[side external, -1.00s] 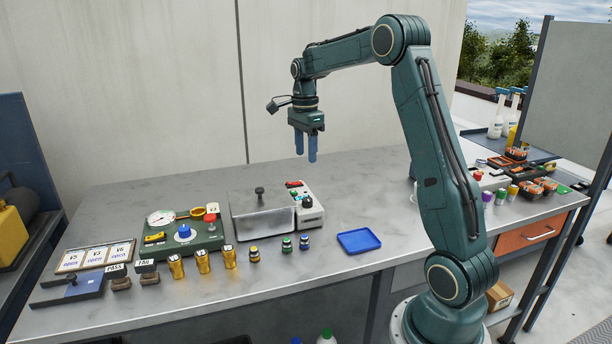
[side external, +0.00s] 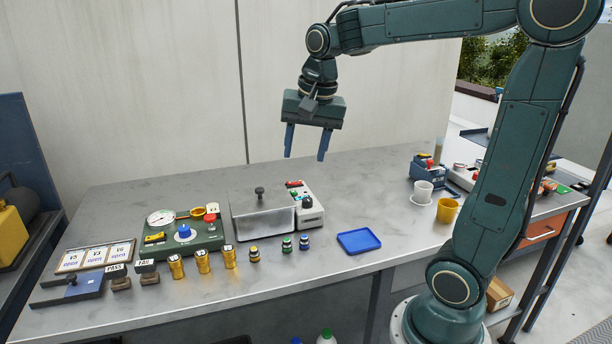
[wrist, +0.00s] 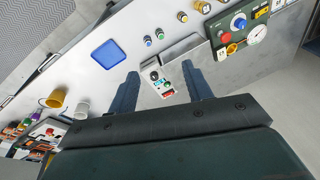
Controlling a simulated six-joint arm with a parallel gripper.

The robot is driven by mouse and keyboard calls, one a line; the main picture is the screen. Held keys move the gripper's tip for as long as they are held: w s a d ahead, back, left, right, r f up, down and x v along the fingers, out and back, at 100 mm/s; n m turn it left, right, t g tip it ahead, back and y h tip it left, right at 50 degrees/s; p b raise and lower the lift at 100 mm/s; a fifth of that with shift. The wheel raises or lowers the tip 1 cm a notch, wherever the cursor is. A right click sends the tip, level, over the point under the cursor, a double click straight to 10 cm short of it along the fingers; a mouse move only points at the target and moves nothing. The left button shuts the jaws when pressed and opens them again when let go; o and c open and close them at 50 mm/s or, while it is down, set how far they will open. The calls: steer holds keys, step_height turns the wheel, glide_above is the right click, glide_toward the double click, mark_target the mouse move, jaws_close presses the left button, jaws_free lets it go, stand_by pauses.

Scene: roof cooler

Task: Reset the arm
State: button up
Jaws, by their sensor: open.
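My gripper (side external: 306,155) is open and empty, with its two blue fingers apart and pointing down. It hangs high above the bench, over the area behind the metal box (side external: 263,215) and the white control unit (side external: 307,205). In the wrist view my gripper's fingers (wrist: 162,88) stand on either side of the control unit (wrist: 158,78), which is well below them. Nothing is between the fingers.
A blue tray (side external: 358,241) lies near the bench's front edge. A green gauge panel (side external: 180,238), several gold canisters (side external: 202,262) and small knobbed pieces stand to the left. A white cup (side external: 423,191) and yellow mug (side external: 447,210) stand to the right. The rear middle bench is clear.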

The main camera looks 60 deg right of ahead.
steer(key=s+a+f+n+t, duration=0.3)
steer(key=s+a+n, duration=0.6)
steer(key=s+n, duration=0.3)
steer(key=shift+s+a+f+y, duration=0.2)
steer(key=shift+s+y, duration=0.2)
steer(key=shift+s, duration=0.3)
steer(key=shift+c, duration=0.2)
